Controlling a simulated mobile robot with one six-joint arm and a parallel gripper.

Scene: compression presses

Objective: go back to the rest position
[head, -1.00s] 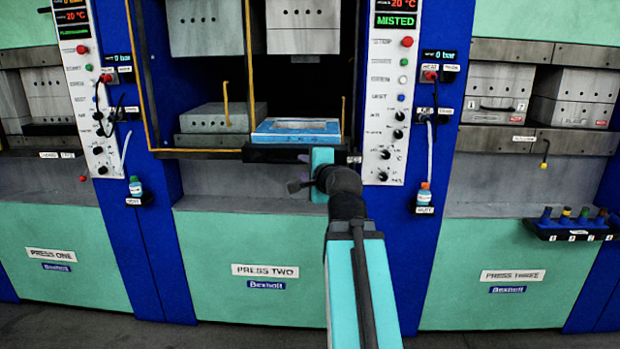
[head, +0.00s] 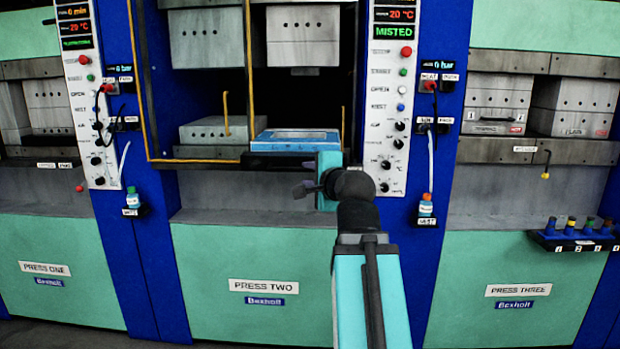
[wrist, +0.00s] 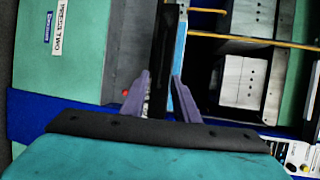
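My gripper (head: 306,189) is in front of the middle press, at the front edge of its lower opening. In the wrist view, its two purple fingers (wrist: 160,98) stand apart with a gap between them. They look open and empty, with the black ledge (wrist: 169,60) behind the gap. A blue-edged mould (head: 298,142) with a pale top lies in the right lower bay of press two, just beyond my gripper. My own arm hides part of the press front below.
A yellow frame (head: 140,80) borders the press opening on the left. The control panel (head: 391,120) reads MISTED. Small bottles (head: 426,204) stand on holders beside the press. A rack of coloured-topped items (head: 575,240) juts out at press three.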

